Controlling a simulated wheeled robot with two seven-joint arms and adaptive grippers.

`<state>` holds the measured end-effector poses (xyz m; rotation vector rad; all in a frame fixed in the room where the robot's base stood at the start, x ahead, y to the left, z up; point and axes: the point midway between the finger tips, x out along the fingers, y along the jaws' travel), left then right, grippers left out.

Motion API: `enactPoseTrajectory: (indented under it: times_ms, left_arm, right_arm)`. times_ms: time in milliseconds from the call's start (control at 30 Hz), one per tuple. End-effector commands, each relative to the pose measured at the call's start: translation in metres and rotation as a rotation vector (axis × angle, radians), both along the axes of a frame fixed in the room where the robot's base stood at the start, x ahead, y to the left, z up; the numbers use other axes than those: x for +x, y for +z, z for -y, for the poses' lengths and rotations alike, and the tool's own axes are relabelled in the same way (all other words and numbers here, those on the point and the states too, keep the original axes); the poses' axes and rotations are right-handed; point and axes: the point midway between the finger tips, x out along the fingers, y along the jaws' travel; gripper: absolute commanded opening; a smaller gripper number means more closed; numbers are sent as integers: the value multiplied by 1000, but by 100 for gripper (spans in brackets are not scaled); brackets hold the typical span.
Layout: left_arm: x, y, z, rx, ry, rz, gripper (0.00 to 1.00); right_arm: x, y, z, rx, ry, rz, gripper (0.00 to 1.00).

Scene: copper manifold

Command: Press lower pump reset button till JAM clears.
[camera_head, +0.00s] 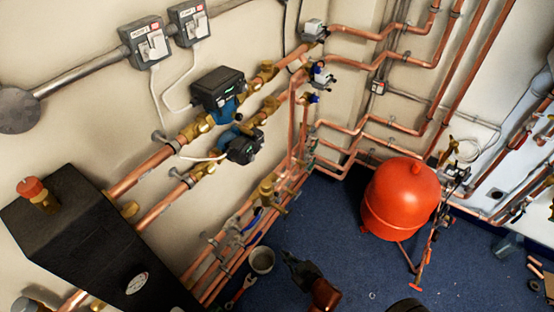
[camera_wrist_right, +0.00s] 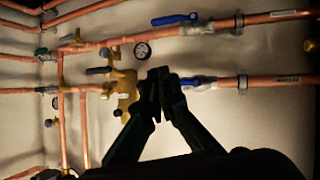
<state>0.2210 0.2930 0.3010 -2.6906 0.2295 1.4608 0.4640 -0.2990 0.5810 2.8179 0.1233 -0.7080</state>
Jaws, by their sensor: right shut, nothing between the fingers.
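The lower pump (camera_head: 243,147) is a dark box with a blue body on the lower of two slanting copper pipes in the head view. Its reset button and any JAM text are too small to make out. The upper pump (camera_head: 217,90) sits just above it, with a small greenish light on its face. My right gripper (camera_head: 288,258) is below and to the right of the lower pump, well apart from it. In the right wrist view its fingers (camera_wrist_right: 158,78) are together and empty, with pipes and a brass valve behind them. My left gripper is not in view.
A black tank (camera_head: 80,235) with a red-capped valve stands at the left. Two switch boxes (camera_head: 146,42) are on the wall. A white bucket (camera_head: 261,260) is on the blue floor near my right gripper. A red vessel (camera_head: 400,198) stands at the right. Blue-handled valves (camera_wrist_right: 178,19) line the pipes.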

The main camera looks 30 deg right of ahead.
Motion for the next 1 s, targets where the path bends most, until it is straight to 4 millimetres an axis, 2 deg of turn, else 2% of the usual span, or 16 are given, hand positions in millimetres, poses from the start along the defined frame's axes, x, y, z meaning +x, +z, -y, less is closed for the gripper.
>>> enactPoseTrajectory:
  times_ms: [33, 367, 600, 700, 800, 900, 1000]
  left_arm:
    - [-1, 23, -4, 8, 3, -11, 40]
    - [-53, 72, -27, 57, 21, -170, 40]
    - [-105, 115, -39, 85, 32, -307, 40]
    - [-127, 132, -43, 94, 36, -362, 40]
    - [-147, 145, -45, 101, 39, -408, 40]
    - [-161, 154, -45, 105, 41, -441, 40]
    - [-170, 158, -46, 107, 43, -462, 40]
  right_arm:
    - [11, 45, 5, -15, -12, 25, 0]
    - [54, 195, 42, -120, -106, 87, 0]
    - [78, 302, 68, -189, -189, 122, 0]
    - [86, 341, 78, -213, -224, 134, 0]
    - [92, 370, 86, -233, -253, 142, 0]
    - [96, 389, 92, -246, -273, 149, 0]
    - [98, 399, 95, -253, -286, 152, 0]
